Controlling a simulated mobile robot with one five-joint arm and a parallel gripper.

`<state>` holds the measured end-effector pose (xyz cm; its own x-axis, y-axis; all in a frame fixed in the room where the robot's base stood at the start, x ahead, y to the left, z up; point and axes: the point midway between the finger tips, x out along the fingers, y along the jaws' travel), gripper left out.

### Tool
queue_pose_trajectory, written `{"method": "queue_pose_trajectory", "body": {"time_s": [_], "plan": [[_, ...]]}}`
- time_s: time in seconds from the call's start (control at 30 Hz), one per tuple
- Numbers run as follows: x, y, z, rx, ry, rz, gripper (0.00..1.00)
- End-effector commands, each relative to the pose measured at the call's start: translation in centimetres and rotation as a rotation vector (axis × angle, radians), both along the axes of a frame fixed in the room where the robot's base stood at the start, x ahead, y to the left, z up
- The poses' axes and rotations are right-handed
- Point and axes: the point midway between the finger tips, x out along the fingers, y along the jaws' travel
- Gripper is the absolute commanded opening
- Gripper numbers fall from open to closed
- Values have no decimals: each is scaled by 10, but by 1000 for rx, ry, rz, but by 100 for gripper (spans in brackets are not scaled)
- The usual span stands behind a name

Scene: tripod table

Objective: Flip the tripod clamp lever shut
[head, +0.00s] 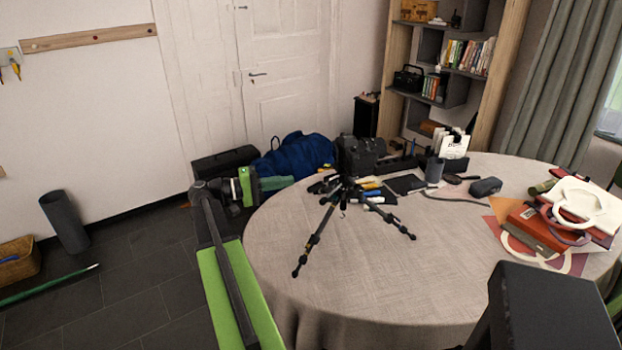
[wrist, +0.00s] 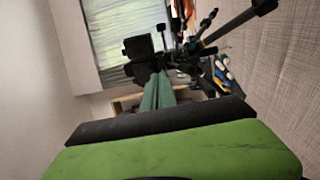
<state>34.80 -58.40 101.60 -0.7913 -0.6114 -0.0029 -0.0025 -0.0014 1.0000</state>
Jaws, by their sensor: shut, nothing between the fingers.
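A black tripod (head: 317,232) stands with its legs spread on the round table, carrying a dark camera (head: 360,155). In the wrist view, tripod legs (wrist: 235,25) show at the upper right and a dark boxy part (wrist: 138,46) sits just beyond my fingertips. I cannot make out the clamp lever in either view. My gripper (head: 291,181) reaches in from the left at the table's far left edge, its tips pointing right toward the tripod and apart from it in the head view. In the wrist view, my gripper's green fingers (wrist: 161,76) are together and empty.
The round table (head: 400,285) has a grey cloth, bare in front. Small tools (head: 372,190) lie beside the tripod legs. A blue bag (head: 300,153) is behind my gripper.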

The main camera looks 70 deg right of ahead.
Motion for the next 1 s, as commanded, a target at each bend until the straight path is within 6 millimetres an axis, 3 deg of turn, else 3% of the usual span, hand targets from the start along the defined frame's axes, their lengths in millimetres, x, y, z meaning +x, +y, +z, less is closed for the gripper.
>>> {"method": "queue_pose_trajectory", "body": {"time_s": [0.5, 1.0], "plan": [[-68, -52, -1, 1, -2, -2, 0], [-78, -65, -1, 1, -2, -1, 0]]}}
